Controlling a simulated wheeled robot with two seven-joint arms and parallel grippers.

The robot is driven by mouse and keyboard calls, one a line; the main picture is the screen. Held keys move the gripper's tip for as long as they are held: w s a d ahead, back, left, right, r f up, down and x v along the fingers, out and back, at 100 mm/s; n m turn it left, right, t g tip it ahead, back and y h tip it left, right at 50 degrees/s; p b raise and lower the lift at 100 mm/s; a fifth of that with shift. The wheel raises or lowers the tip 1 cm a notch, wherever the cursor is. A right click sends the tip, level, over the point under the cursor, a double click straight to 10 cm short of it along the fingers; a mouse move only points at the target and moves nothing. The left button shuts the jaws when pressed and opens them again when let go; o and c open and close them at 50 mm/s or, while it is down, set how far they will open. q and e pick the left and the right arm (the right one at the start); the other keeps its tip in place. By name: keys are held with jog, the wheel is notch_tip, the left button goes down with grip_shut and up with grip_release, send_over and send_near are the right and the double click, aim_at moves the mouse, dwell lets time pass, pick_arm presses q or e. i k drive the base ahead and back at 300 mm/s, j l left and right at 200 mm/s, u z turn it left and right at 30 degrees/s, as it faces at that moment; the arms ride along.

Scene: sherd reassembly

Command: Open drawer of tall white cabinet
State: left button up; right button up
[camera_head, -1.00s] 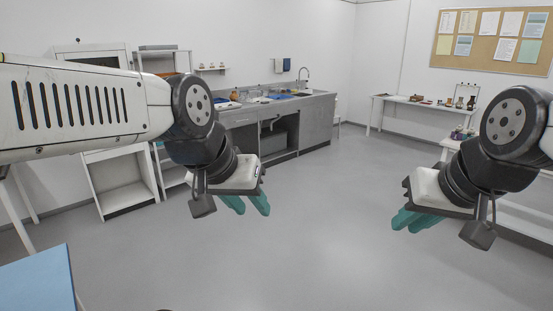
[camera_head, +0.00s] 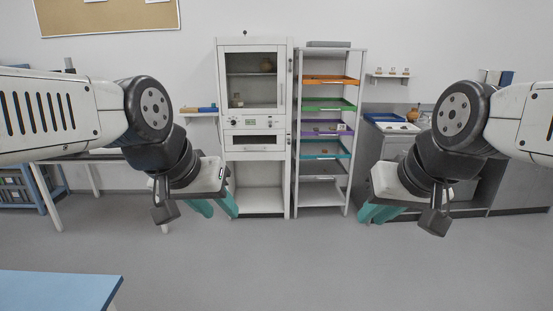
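The tall white cabinet (camera_head: 288,175) stands upright against the back wall, near the middle of the view. It has a glass door on top, a control panel below it, then a white drawer-like front (camera_head: 254,141) with a dark slot, which looks closed. An open compartment is at the bottom. My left gripper (camera_head: 219,210) is in front of the cabinet's lower left, well short of it, with its teal fingers apart and nothing between them. My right gripper (camera_head: 372,216) is to the right of the cabinet, also far from it, its teal fingers apart and empty.
A rack (camera_head: 346,178) with several coloured trays stands right beside the cabinet. A grey counter (camera_head: 515,190) is further right. A blue-topped table (camera_head: 60,290) is at the near left. A table stands at the left wall. Grey floor (camera_head: 290,265) is clear before the cabinet.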

aim_at(229, 145)
jog(key=i+u, duration=0.2)
jog(key=i, duration=0.45)
jog(key=i+u, duration=0.15)
jog(key=i, duration=0.55)
jog(key=i+l+u, duration=0.2)
jog(key=i, duration=0.45)
jog(key=i+j, duration=0.2)
jog(key=i, duration=0.25)
jog(key=i+j, duration=0.15)
jog(key=i, duration=0.25)
jog(key=i+j, duration=0.2)
jog(key=i, duration=0.25)
jog(key=i+j+z, duration=0.4)
jog(key=i+j, duration=0.25)
